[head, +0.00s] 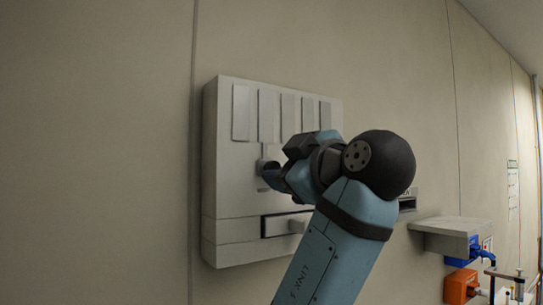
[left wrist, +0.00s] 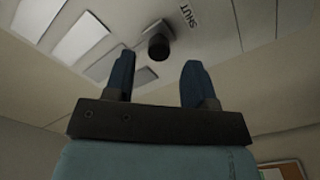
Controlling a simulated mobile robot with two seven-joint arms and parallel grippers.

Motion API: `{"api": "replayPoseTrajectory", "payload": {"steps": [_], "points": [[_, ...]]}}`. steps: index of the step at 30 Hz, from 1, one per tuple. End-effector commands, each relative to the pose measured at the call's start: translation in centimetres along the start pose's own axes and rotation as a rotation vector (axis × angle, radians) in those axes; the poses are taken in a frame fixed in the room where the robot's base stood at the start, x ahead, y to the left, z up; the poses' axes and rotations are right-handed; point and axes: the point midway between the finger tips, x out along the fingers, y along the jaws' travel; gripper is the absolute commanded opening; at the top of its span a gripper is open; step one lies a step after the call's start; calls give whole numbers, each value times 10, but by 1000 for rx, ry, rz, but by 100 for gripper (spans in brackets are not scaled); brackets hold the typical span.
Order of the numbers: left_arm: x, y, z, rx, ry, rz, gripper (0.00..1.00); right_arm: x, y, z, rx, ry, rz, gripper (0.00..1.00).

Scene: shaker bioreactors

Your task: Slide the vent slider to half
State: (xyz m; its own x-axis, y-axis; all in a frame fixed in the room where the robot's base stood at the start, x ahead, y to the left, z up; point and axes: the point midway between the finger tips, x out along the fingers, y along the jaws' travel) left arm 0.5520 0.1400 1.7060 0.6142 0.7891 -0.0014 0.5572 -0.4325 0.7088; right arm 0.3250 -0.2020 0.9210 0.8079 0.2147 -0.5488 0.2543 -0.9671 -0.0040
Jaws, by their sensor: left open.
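The vent unit (head: 228,205) is a pale box on the wall with a row of upright slats across its top. A dark round knob (head: 262,166), which appears to be the slider's, sticks out below the slats. My left gripper (head: 275,178) is right at the knob in the head view and partly covers it. In the left wrist view the two blue fingers of my left gripper (left wrist: 160,83) stand apart, and the knob (left wrist: 159,47) shows beyond the gap between them. The word SHUT (left wrist: 188,14) is printed beside the knob. My right gripper is out of view.
A dark recess with a pale block (head: 285,226) lies low on the unit. My left arm hides the unit's right part. A grey wall shelf (head: 450,228), with blue and orange items (head: 461,284) below it, is at the right. The wall left of the unit is bare.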

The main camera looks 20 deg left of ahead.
Motion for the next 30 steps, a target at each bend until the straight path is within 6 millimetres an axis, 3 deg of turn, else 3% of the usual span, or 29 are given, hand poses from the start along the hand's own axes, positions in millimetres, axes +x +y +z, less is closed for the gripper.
{"api": "replayPoseTrajectory", "payload": {"steps": [3,7,19,26,30], "points": [[21,2,-2,2,3,-2,50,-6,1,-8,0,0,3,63],[35,1,-1,2,2,-1,50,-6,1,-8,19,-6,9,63],[43,0,0,1,0,1,50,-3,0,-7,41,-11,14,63],[43,0,0,1,0,1,0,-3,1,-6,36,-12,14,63],[43,0,0,1,0,1,0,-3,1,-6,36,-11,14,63]]}}
